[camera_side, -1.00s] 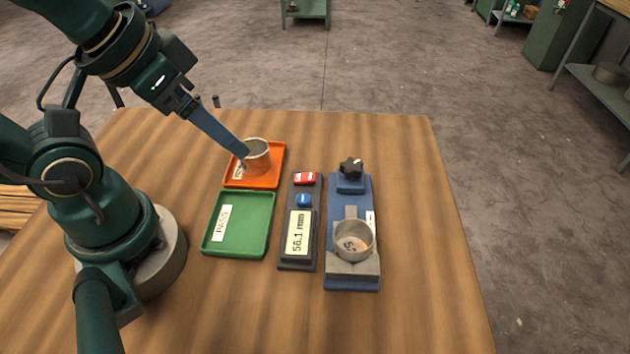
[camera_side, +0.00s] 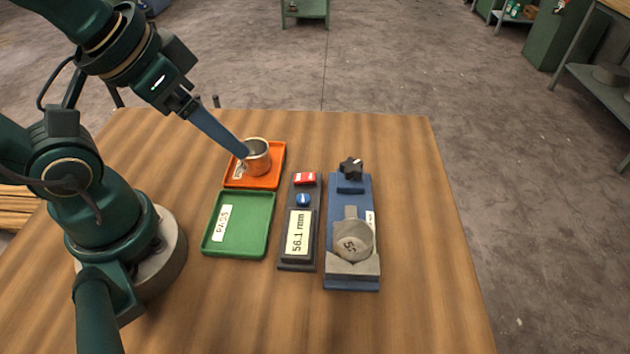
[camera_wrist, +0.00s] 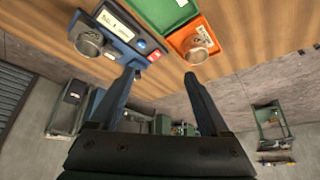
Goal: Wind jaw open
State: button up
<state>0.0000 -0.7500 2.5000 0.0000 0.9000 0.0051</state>
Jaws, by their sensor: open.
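The blue vise (camera_side: 363,193) stands right of centre in the side view. Its black star knob (camera_side: 351,168) is at the far end and a grey notched jaw (camera_side: 352,267) at the near end. A grey metal cup (camera_side: 353,240) marked with a number sits between the jaws; its tilt and any gap are hard to tell.
The empty green PASS tray (camera_side: 257,222) lies in front of the orange tray. A dark gauge (camera_side: 298,255) reading 56.1 mm, with red and blue buttons, stands between trays and vise. The table right of the vise is clear.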

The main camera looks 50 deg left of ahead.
jog(key=w+r+m, duration=0.4)
jog(key=r+m, duration=0.1)
jog(key=m, duration=0.2)
jog(key=m+g, duration=0.6)
jog(key=m, duration=0.5)
send_over(353, 165)
notch_tip(353, 165, down, 11)
jog(key=shift+a+f, duration=0.1)
jog(key=shift+f, duration=2.65)
grip_shut()
